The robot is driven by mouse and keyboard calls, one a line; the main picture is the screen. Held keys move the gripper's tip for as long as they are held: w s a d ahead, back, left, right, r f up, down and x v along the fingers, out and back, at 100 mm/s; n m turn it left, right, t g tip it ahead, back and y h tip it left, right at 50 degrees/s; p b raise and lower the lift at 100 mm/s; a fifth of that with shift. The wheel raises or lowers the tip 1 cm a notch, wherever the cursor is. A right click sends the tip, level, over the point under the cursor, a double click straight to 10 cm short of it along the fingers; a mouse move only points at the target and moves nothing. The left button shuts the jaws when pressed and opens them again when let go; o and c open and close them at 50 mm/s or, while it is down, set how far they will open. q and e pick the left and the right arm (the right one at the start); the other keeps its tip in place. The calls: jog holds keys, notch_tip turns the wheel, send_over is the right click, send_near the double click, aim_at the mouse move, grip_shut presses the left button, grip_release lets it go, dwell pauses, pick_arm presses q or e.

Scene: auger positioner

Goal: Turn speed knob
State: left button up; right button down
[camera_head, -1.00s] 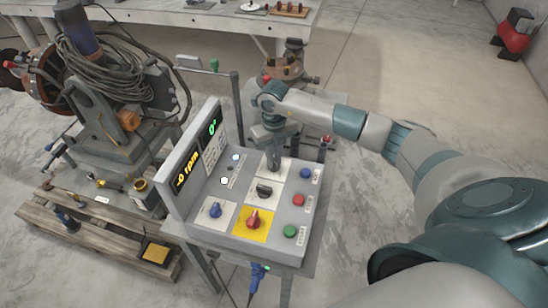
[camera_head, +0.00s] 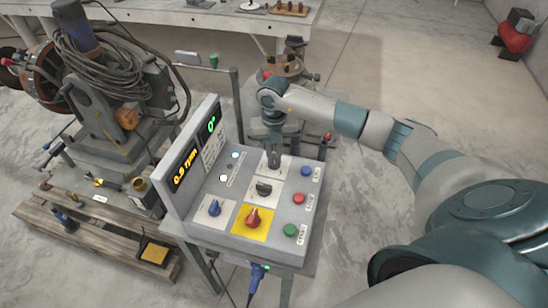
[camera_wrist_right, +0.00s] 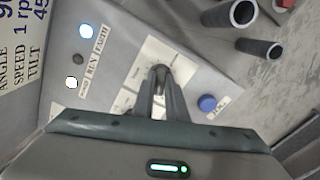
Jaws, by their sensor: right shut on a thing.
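The grey control box (camera_head: 225,240) carries several knobs and buttons. My right gripper (camera_head: 274,164) points down at the knob on the far white plate and is shut on it. In the right wrist view the fingers (camera_wrist_right: 160,85) close around this dark knob (camera_wrist_right: 160,70), which they mostly hide. I take it as the speed knob; its label is not readable. The upright display (camera_head: 185,171) shows a yellow reading of about 0.5 rpm and a green 0°. My left gripper is not in view.
A black knob (camera_head: 263,188), a red knob (camera_head: 253,217) on yellow and a blue knob (camera_head: 214,208) sit nearer. Blue (camera_head: 306,171), red (camera_head: 298,198) and green (camera_head: 290,230) buttons line the right side. The positioner machine (camera_head: 110,120) stands left. Floor at right is open.

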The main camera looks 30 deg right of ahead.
jog(key=m, duration=0.3)
jog(key=shift+m+b, duration=0.3)
jog(key=shift+b, duration=0.1)
jog(key=shift+r+m, duration=0.1)
jog(key=shift+m, duration=1.1)
jog(key=shift+w, duration=0.1)
jog(key=c, duration=1.8)
grip_release()
jog(key=shift+o, duration=0.2)
jog(key=shift+r+b, duration=0.1)
jog(key=shift+b, duration=0.2)
